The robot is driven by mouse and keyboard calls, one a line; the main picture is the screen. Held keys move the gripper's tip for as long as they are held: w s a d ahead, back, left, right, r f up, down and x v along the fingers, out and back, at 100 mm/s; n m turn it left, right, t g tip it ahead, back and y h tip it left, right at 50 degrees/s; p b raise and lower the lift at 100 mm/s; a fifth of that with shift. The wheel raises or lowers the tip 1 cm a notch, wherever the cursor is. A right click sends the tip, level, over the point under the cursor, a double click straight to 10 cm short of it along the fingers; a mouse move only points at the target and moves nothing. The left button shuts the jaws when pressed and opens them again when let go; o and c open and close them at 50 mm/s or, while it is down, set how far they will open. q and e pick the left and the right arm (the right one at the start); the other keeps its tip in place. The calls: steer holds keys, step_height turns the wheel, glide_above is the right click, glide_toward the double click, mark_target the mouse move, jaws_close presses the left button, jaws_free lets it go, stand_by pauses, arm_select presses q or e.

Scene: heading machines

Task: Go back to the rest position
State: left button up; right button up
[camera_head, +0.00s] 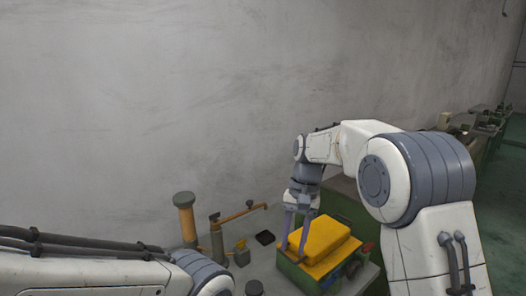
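My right arm comes in from the right and reaches down to a green machine box (297,270) with a yellow cover (325,238) on top. My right gripper (294,246) points down at the left edge of the yellow cover. Its two fingers are visibly apart, with nothing clearly held between them. I cannot tell whether the fingertips touch the cover. Part of my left arm lies across the lower left corner. My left gripper is out of view.
Left of the green box stand an orange cylinder with a dark cap (186,217) and a post with an orange lever arm (237,216). A grey wall (150,100) rises close behind. More machines (485,125) line the far right, beside a green floor (505,215).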

steer(key=s+a+n+t, duration=0.1)
steer(key=s+a+n, duration=0.2)
steer(key=s, duration=0.4)
steer(key=s+a+n, duration=0.2)
steer(key=s, duration=0.6)
steer(key=s+d+f+n, duration=0.1)
steer(key=s+n, duration=0.1)
steer(key=s, duration=0.5)
steer(key=s+d+f+n+t, duration=0.1)
steer(key=s+f+n, duration=0.1)
steer(key=s, duration=0.4)
steer(key=shift+s+f+n+h, duration=0.3)
steer(key=shift+s+n, duration=0.1)
steer(key=shift+n, duration=0.3)
